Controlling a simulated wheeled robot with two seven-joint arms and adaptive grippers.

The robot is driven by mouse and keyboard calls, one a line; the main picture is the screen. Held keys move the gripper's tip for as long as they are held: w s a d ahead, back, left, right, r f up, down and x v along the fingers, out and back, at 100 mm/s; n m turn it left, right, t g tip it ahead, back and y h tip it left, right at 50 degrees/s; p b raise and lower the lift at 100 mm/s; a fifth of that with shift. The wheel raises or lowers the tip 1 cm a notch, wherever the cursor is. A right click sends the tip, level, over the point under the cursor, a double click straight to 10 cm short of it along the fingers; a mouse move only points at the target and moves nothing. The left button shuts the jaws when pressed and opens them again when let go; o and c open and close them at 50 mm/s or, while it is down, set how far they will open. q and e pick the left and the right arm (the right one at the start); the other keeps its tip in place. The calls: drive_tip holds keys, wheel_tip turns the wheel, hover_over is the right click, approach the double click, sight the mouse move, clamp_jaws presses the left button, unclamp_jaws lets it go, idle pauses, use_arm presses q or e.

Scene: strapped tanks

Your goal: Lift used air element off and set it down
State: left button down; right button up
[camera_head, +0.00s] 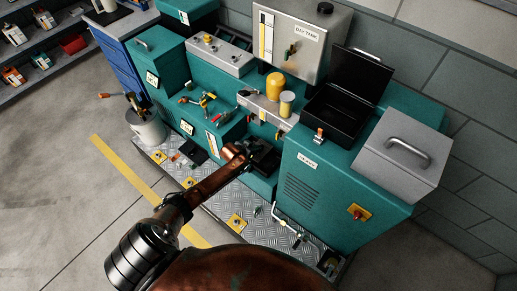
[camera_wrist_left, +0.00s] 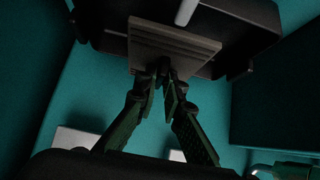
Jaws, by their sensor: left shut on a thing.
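My left gripper (camera_head: 243,157) reaches into the gap in front of the teal machine, left of the tall cabinet. In the left wrist view, its two green fingers (camera_wrist_left: 163,82) close together at the near edge of a grey-brown ribbed slab (camera_wrist_left: 172,46). This slab looks like the used air element; the gripper is shut on a small dark part at its edge. The slab lies against or in a dark housing (camera_wrist_left: 255,28); I cannot tell whether it is clear of it. In the head view the dark housing (camera_head: 267,157) shows just beyond the fingers. My right gripper is not in view.
A teal cabinet (camera_head: 312,190) with an open black case (camera_head: 335,115) and a grey lidded box (camera_head: 403,153) stands to the right. A day tank (camera_head: 300,45) is behind. A white bucket (camera_head: 150,130) stands left. The tread-plate floor (camera_head: 215,200) is partly clear.

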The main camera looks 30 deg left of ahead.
sight(258, 154)
use_arm(q)
drive_tip(key=shift+d+f+b, duration=0.1)
drive_tip(key=shift+f+b, duration=1.65)
drive_tip(key=shift+f, duration=0.7)
drive_tip(key=shift+w+b, duration=0.1)
drive_tip(key=shift+b, duration=0.2)
drive_tip(key=shift+f+b, duration=0.6)
drive_tip(key=shift+f, duration=0.15)
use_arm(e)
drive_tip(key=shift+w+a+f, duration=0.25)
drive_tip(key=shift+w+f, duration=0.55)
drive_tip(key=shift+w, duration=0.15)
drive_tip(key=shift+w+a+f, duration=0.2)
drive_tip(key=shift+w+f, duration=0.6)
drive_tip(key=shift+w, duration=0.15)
use_arm(q)
drive_tip(key=c, duration=2)
unclamp_jaws()
drive_tip(key=shift+o, duration=0.2)
drive_tip(key=shift+s, duration=0.2)
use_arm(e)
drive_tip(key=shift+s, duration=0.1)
use_arm(q)
drive_tip(key=v, duration=1.1)
drive_tip(key=shift+s+r, duration=0.2)
drive_tip(key=shift+r, duration=0.15)
